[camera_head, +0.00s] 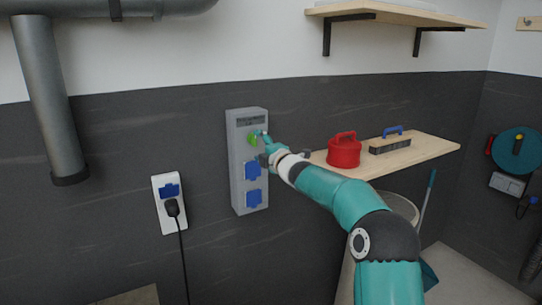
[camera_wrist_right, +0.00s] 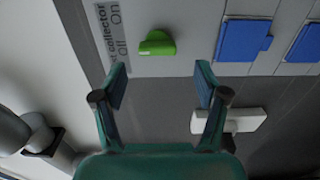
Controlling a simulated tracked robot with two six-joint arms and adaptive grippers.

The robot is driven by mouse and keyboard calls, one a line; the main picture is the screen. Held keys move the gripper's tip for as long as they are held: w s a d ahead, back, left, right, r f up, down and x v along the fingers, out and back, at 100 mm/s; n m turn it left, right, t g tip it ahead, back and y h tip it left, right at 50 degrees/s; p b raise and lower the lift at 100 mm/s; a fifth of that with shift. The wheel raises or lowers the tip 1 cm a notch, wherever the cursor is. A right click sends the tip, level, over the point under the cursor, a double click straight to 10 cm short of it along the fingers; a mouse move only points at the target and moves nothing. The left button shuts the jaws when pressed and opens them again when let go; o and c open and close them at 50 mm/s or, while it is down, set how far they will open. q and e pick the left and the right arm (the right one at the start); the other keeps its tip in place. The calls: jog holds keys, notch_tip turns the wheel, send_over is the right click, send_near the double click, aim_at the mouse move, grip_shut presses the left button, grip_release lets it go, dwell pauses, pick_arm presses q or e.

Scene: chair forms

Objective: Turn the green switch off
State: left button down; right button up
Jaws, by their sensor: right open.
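The green switch (camera_head: 252,139) is a small knob near the top of a grey wall box (camera_head: 237,185), below a dark label. In the right wrist view the green switch (camera_wrist_right: 157,46) lies ahead of the fingertips, beside a label (camera_wrist_right: 117,30) reading "Off" and "On". I cannot tell for sure which word it points to. My right gripper (camera_head: 265,147) is beside the switch at its right in the head view. In the wrist view the right gripper (camera_wrist_right: 161,84) is open and empty, its fingers apart on either side below the switch, not around it. My left gripper is out of view.
Two blue socket covers (camera_head: 252,170) sit below the switch. A white outlet (camera_head: 170,204) with a black plug is at the left. A wooden shelf (camera_head: 400,157) holds a red container (camera_head: 344,152) and a blue-handled brush (camera_head: 390,143), close behind my right arm.

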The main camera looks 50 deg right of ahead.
jog(key=v, duration=0.7)
jog(key=shift+a, duration=0.1)
